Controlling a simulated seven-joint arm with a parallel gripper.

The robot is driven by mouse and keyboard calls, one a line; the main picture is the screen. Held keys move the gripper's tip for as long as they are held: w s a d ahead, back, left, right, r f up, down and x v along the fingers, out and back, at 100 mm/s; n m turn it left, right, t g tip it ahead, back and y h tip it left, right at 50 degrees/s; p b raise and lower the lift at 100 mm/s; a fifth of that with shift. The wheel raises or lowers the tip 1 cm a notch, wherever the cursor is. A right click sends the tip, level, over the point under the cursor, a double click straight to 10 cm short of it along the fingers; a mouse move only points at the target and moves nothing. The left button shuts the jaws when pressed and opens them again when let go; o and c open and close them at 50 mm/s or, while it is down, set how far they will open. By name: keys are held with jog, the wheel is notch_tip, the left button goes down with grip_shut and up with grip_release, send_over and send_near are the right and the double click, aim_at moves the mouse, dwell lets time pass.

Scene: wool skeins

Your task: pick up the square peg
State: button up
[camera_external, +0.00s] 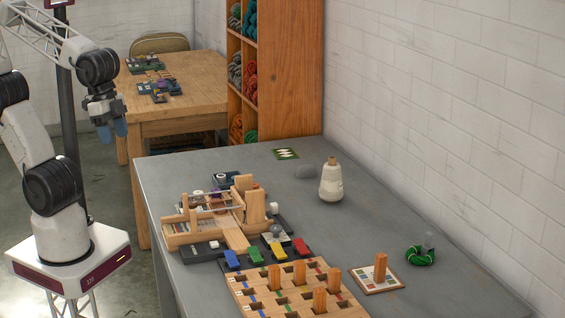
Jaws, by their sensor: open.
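Several upright light-wood pegs with square-looking sections stand in a wooden peg board (250,296) with dark holes at the front of the grey table. One of these is the front peg (320,301). Another similar peg (380,267) stands apart on a small tile with coloured squares (364,283), to the right of the board. I cannot tell which of them the task names. My gripper (113,131), with blue fingertips, is open and appears empty. It hangs at the upper left, well away from all the pegs.
A wooden loom-like device (205,223) and coloured blocks stand behind the peg board. A cone of cream yarn (331,183) stands farther back. A green skein (420,256) lies at the right. The grey table (430,205) is clear between yarn cone and skein.

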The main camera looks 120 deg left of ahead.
jog(key=shift+w, duration=0.15)
jog(key=n+g, duration=0.3)
jog(key=n, duration=0.6)
send_over(275, 267)
jog(key=f, duration=2.2)
jog(key=shift+s, duration=0.25)
jog(key=shift+w+f, duration=0.25)
jog(key=shift+f, duration=0.05)
jog(key=shift+f, duration=1.3)
